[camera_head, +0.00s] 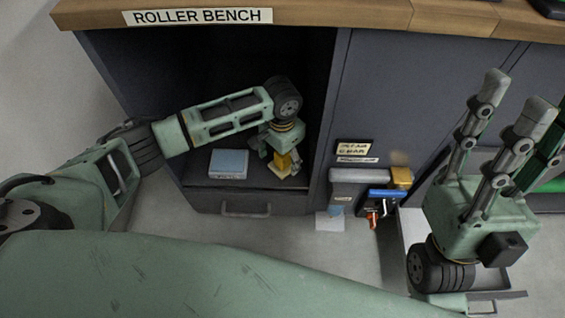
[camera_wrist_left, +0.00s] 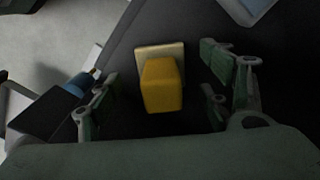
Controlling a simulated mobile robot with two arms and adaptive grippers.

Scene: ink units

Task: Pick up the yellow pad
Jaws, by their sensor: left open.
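The yellow pad (camera_head: 284,163) stands on the floor of the open bay under the bench, at the bay's right side. In the left wrist view it is a yellow block (camera_wrist_left: 162,87) with a paler, cream plate (camera_wrist_left: 150,51) at its far end. My left gripper (camera_head: 279,158) reaches down over it and partly hides it in the head view. In the left wrist view, its fingers (camera_wrist_left: 163,88) are spread on both sides of the block, with gaps visible. My right gripper (camera_head: 520,98) is at the right, fingers up, apart and empty.
A light blue block (camera_head: 229,163) lies on the bay floor left of the yellow pad. The bay's right wall (camera_head: 325,120) is close to my left gripper. A grey holder (camera_head: 362,178) with small items is outside the bay. The wooden bench top (camera_head: 350,14) overhangs.

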